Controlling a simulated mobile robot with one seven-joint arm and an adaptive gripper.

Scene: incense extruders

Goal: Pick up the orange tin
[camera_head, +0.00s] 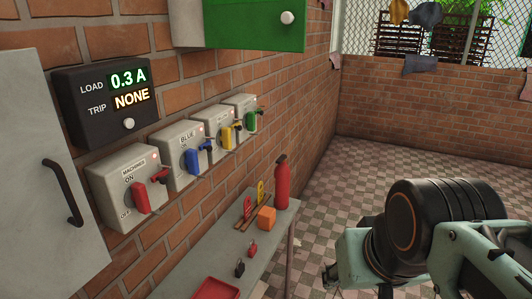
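The orange tin (266,217) is a small, boxy orange block on the grey bench (214,250) along the brick wall. It sits near the bench's right edge, just in front of a red bottle-shaped extinguisher (282,184). My arm, pale green with a black joint, fills the lower right, well apart from the tin. The fingers of my gripper cannot be made out in this view.
Red and yellow tags (260,191) stand left of the tin. Black and red padlocks (240,267) and a red tray (215,289) lie nearer. Switch boxes (131,185) and a grey cabinet (45,150) line the wall. The checkered floor (345,190) is open to the right.

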